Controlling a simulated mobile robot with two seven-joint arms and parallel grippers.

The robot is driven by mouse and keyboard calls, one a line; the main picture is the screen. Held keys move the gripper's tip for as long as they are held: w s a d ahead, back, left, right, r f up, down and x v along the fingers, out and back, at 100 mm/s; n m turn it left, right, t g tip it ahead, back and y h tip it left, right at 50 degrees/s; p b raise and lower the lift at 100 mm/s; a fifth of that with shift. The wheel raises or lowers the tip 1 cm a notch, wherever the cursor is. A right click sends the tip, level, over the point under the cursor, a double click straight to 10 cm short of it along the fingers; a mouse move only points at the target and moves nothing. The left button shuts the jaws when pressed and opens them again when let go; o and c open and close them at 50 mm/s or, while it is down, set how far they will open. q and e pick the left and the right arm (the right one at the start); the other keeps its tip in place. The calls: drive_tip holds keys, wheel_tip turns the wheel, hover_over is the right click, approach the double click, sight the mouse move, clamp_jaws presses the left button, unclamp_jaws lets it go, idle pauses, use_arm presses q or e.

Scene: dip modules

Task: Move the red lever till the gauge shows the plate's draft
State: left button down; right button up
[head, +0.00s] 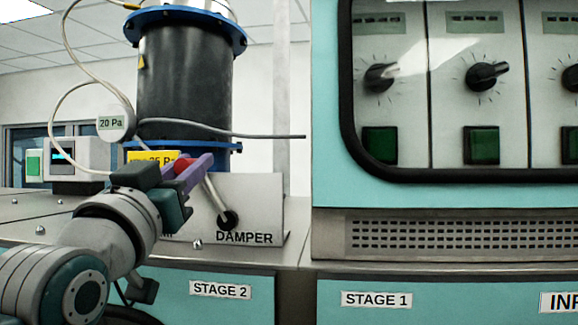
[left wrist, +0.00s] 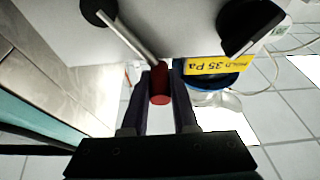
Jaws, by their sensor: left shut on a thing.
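The damper lever's red knob (head: 183,167) sits at the end of a metal rod that leans up and left from a black pivot (head: 228,220) above the word DAMPER. My left gripper (head: 190,170) is shut on the knob; the left wrist view shows the knob (left wrist: 160,96) between its purple fingers. The round gauge (head: 112,122) reads 20 Pa. The yellow plate (head: 150,157) is partly hidden by my gripper in the head view. In the left wrist view the plate (left wrist: 212,66) appears upside down and reads HOLD 35 Pa. My right gripper is not in view.
A black duct cylinder (head: 180,70) with blue flanges stands behind the lever. A grey cable (head: 220,129) crosses in front of it. A teal panel (head: 326,100) with dials and green buttons stands to the right. A small white device (head: 80,160) sits at the left.

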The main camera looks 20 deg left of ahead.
use_arm(q)
drive_tip(key=m, duration=0.1)
drive_tip(key=d+m+h+p, duration=0.1)
drive_tip(key=m, duration=0.1)
drive_tip(key=d+r+m+h, duration=0.1)
drive_tip(key=shift+w, duration=0.25)
drive_tip(key=c, duration=0.7)
unclamp_jaws()
drive_tip(key=shift+f, duration=0.1)
drive_tip(key=b+v, duration=0.5)
drive_tip(key=v, duration=0.5)
drive_tip(key=shift+w+b, duration=0.1)
drive_tip(key=shift+b, duration=0.2)
